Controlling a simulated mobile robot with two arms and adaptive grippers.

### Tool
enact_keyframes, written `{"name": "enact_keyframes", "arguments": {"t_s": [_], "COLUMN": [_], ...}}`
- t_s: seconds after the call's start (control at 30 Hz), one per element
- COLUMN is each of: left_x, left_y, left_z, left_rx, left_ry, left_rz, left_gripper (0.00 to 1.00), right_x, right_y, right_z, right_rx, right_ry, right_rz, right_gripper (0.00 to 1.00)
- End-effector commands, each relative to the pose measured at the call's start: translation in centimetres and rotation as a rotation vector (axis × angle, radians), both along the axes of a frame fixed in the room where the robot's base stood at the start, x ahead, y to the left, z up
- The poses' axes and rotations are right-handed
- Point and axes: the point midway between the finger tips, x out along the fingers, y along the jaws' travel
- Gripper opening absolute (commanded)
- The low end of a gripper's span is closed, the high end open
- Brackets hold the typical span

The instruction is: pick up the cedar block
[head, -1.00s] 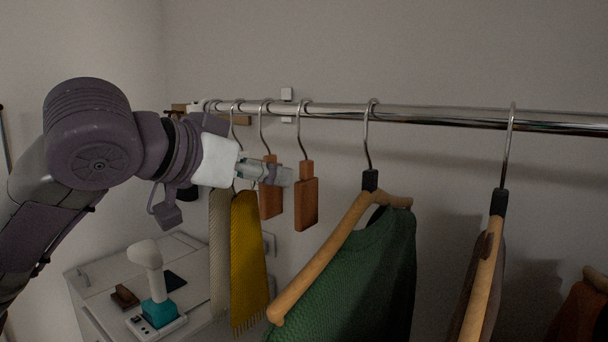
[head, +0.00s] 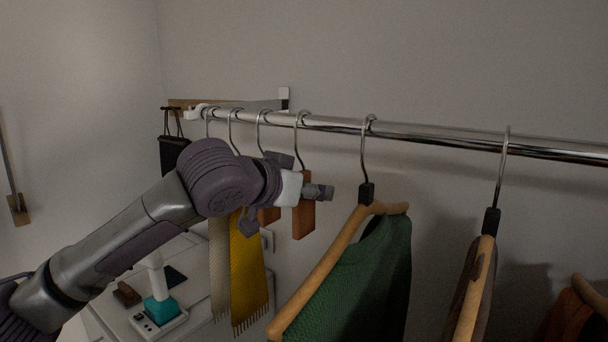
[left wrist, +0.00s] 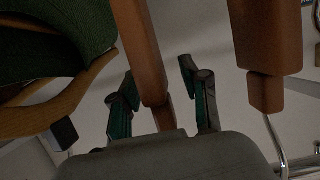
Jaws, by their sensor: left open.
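A reddish-brown cedar block (head: 303,222) hangs from a metal hook on the rail; a second, similar block (head: 268,215) hangs left of it, mostly hidden by my arm. My left gripper (head: 320,192) is at the upper part of the right block and overlaps it in the head view. In the left wrist view, my left gripper (left wrist: 152,88) is open, with one block (left wrist: 143,45) running between its two fingers. I see no clear contact. The other block (left wrist: 265,40) is to the right, outside the fingers. My right gripper is not in view.
The metal rail (head: 430,136) runs just above the gripper. A green sweater (head: 365,270) on a wooden hanger hangs close to the right. Yellow (head: 248,280) and beige (head: 219,270) scarves hang at left. A white cabinet below holds a teal-based device (head: 160,310).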

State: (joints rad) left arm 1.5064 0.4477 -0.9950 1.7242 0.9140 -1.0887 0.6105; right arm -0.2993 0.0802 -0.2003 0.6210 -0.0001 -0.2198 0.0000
Motion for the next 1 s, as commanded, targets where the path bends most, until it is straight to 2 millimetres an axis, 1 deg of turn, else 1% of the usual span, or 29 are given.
{"name": "enact_keyframes", "arguments": {"t_s": [0.1, 0.3, 0.37, 0.5, 0.57, 0.6, 1.0], "left_x": [0.5, 0.5, 0.5, 0.48, 0.48, 0.48, 0.48], "left_y": [-0.34, -0.35, -0.35, -0.34, -0.34, -0.34, -0.35], "left_z": [-0.26, -0.33, -0.32, -0.3, -0.3, -0.3, -0.06], "left_rx": [0.0, 0.0, 0.0, 0.0, 0.0, 0.0, -0.001], "left_ry": [0.001, 0.0, 0.0, 0.0, 0.0, 0.0, -0.002], "left_rz": [0.0, 0.0, 0.0, 0.0, 0.0, 0.0, 0.0], "left_gripper": [0.46, 0.46, 0.36, 0.12, 0.03, 0.0, 0.0], "right_x": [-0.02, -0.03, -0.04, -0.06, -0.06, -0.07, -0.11], "right_y": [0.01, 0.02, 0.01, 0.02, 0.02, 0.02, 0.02], "right_z": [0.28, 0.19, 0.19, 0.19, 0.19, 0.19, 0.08], "right_rx": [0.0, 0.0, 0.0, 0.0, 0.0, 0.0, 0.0], "right_ry": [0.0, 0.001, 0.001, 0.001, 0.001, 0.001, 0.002], "right_rz": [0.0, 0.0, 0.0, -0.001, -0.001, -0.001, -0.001], "right_gripper": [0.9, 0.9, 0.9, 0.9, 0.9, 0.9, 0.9]}}
